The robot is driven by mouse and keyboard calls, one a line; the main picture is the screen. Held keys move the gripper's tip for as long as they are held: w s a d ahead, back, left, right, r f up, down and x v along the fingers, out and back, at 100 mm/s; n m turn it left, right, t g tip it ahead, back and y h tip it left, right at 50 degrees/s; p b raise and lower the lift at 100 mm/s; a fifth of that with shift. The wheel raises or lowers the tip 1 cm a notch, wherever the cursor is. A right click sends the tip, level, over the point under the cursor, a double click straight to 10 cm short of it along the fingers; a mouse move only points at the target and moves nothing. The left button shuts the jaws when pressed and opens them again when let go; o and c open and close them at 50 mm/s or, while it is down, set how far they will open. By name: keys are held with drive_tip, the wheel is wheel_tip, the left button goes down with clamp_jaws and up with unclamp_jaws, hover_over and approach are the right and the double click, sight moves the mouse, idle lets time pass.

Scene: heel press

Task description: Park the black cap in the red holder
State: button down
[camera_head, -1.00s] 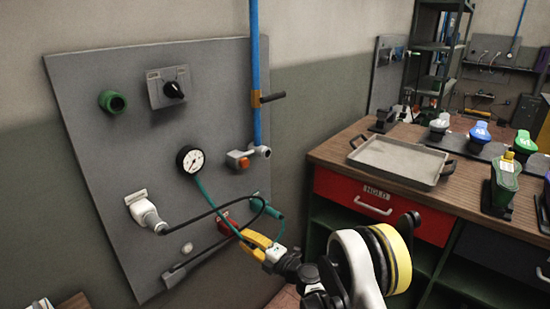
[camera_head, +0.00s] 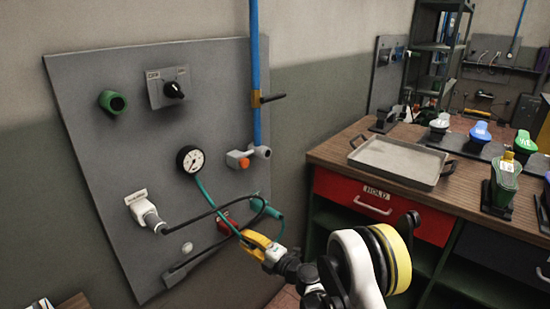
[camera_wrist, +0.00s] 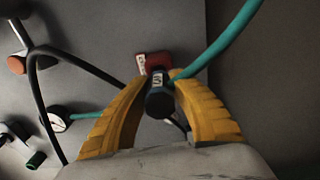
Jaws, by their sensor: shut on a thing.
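The black cap (camera_wrist: 160,98), a short dark cylinder with a pale marked label, sits between the two yellow fingers of my gripper (camera_wrist: 160,90) in the wrist view. My gripper is shut on it. The red holder (camera_wrist: 152,62) is on the grey panel just beyond the cap, partly covered by it and the fingertips. I cannot tell whether cap and holder touch. In the head view, my gripper (camera_head: 243,234) is at the lower right of the panel, close beside the red holder (camera_head: 226,224). The cap is not clearly visible there.
A teal hose (camera_wrist: 225,45) passes close to the right finger in the wrist view. A black cable (camera_wrist: 85,66) loops on the left. The panel (camera_head: 110,190) also carries a gauge (camera_head: 190,159). A wooden-topped bench (camera_head: 335,152) stands to the right.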

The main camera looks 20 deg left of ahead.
drive_tip(key=shift+x, duration=1.45)
drive_tip(key=c, duration=1.2)
unclamp_jaws()
drive_tip(key=shift+d, duration=0.1)
